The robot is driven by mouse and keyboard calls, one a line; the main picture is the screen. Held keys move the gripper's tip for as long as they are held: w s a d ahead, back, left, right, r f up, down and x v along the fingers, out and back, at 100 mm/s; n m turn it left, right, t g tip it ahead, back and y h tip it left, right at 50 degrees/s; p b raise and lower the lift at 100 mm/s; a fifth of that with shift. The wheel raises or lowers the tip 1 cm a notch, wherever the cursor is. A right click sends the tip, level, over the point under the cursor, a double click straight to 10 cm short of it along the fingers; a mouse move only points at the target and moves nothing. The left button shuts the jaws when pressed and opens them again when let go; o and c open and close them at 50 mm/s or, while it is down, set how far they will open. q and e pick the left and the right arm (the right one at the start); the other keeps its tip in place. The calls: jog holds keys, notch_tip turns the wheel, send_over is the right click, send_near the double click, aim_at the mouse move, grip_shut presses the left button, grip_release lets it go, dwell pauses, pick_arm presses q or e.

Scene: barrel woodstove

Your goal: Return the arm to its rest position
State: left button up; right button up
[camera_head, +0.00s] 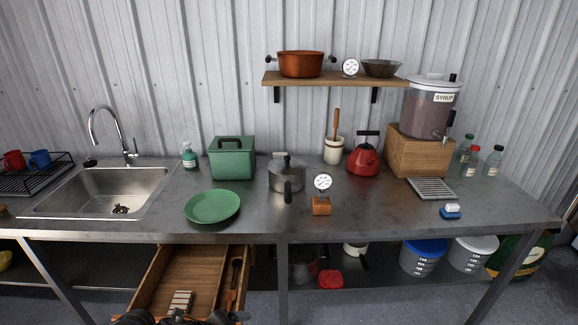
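Dark parts (178,320) that look like my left gripper show at the bottom edge, at the front of the open wooden drawer (188,264). They are cut off by the frame, so whether the gripper is open or shut, or touches the drawer, cannot be told. My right gripper is not in view. The drawer is pulled out below the metal counter (360,215) and holds a small striped item (180,302) and a long dark-handled tool (233,283).
A sink (100,190), green plate (213,206), green box (232,158), grey pot (287,175), red kettle (366,158) and syrup dispenser (430,108) stand along the counter. A shelf (335,80) hangs above. Lidded buckets (424,260) sit below at right. The counter's front right is mostly clear.

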pick_arm(q)
jog(key=s+a+f+n+g+y, duration=0.1)
jog(key=s+a+n+y, duration=0.15)
jog(key=s+n, duration=0.6)
jog(key=s+a+n+g+y, duration=0.1)
jog(key=s+a+n, duration=0.3)
jog(key=s+n, duration=0.4)
jog(key=s+a+f+n+g+y, duration=0.1)
jog(key=s+a+n, duration=0.2)
jog(key=s+n, duration=0.5)
notch_tip(320, 180, down, 34)
jog(key=n+g+b, duration=0.1)
jog(key=b, duration=0.5)
jog(key=s+a+f+g+b, duration=0.1)
jog(key=s+a+f+b, duration=0.2)
jog(key=s+f, duration=1.3)
jog(key=shift+f+b, duration=0.5)
jog(key=shift+f, duration=0.45)
jog(key=shift+a+y, duration=0.1)
jog(key=shift+y, duration=0.15)
jog(key=shift+c, duration=0.3)
